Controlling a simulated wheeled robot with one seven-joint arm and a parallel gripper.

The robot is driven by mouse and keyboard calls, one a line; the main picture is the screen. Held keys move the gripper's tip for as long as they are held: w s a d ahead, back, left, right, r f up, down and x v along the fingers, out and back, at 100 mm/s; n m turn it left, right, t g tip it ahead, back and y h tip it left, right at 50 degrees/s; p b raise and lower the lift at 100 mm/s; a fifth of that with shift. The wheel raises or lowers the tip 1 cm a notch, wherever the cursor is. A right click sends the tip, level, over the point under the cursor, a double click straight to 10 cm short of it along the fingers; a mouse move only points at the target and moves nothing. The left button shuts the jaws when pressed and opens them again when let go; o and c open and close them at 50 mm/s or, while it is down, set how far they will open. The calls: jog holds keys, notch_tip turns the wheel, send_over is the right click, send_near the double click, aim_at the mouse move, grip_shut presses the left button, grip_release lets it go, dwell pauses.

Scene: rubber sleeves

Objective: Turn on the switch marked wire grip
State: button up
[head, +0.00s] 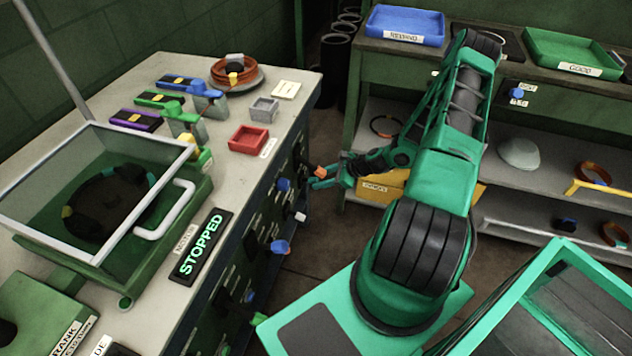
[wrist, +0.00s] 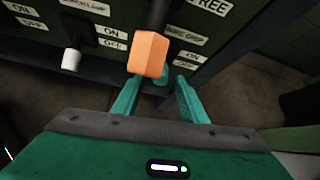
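The wire grip switch is a lever with a black stem and an orange block-shaped knob (wrist: 148,54). Its label (wrist: 185,33) is to its right, and ON and OFF labels are to its left. The knob also shows in the head view (head: 320,171), on the cabinet's side. My gripper (wrist: 157,90) is open, its two teal fingers apart with nothing held. In the wrist view the knob lies just beyond the fingertips, nearer the left finger; I cannot tell whether they touch. In the head view my gripper (head: 325,182) is close beside the knob.
A white knob (wrist: 71,60) is to the left of the orange one. Blue knobs (head: 280,246) and other levers line the cabinet front. A sign (wrist: 208,7) reads FREE; a display (head: 201,246) on the bench reads STOPPED. Shelves (head: 519,152) stand at right, with floor between.

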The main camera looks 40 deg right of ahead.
jog(key=v, duration=0.8)
jog(key=shift+s+r, duration=0.1)
dwell(0.6)
jog(key=s+a+r+n+g+h, duration=0.2)
jog(key=s+r+n+g, duration=0.2)
jog(key=s+r+n, duration=0.65)
jog(key=s+a+r+n+g+h, duration=0.25)
jog(key=r+n+g, duration=0.2)
jog(key=r, duration=1.05)
jog(key=s+a+r+n, duration=0.2)
jog(key=s+a+r, duration=0.1)
jog(key=s+r, duration=0.3)
jog(key=s+a+r+n, duration=0.3)
jog(key=s+r, duration=0.3)
jog(key=s, duration=0.3)
jog(key=shift+s+a+n+h, duration=0.15)
jog(key=shift+s+n+h, duration=0.05)
jog(key=shift+n+h, duration=0.15)
jog(key=shift+r, duration=0.15)
